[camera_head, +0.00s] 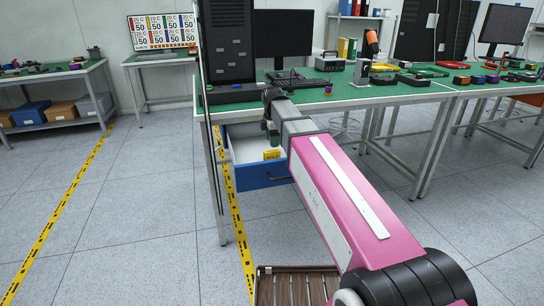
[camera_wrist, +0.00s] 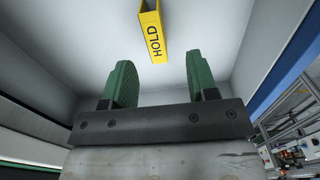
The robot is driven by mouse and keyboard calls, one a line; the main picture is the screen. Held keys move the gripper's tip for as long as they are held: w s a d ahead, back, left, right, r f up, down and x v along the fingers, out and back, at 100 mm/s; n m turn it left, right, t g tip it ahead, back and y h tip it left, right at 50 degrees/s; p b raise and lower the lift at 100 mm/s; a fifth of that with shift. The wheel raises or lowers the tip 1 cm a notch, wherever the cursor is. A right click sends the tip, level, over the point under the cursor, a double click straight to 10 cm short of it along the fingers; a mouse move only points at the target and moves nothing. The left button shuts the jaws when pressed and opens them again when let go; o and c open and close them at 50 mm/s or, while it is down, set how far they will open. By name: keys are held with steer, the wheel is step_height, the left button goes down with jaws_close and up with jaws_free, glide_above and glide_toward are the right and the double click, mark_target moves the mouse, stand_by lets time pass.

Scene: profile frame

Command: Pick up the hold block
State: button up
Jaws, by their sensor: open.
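The hold block is a yellow block with "HOLD" in black letters. In the wrist view the hold block (camera_wrist: 151,32) is at the top middle, inside a white-walled drawer and ahead of my fingertips. In the head view the hold block (camera_head: 271,154) shows in the open blue-fronted drawer (camera_head: 262,175) under the green-topped table. My gripper (camera_wrist: 160,78) has two green fingers spread apart with nothing between them. In the head view my gripper (camera_head: 272,133) is at the drawer, partly hidden by my arm.
The green table top (camera_head: 330,95) lies just above the drawer. It holds a black computer tower (camera_head: 228,45), a monitor (camera_head: 283,34) and a keyboard (camera_head: 293,80). A brown slatted crate (camera_head: 293,286) is on the floor.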

mark_target(272, 151)
steer(key=shift+w+a+f, duration=0.1)
steer(key=shift+w+f, duration=0.05)
steer(key=shift+f, duration=2.05)
steer(key=shift+w+a+f, duration=0.1)
steer(key=shift+w+f, duration=0.05)
steer(key=shift+f, duration=2)
steer(key=shift+c, duration=0.3)
steer(key=c, duration=0.9)
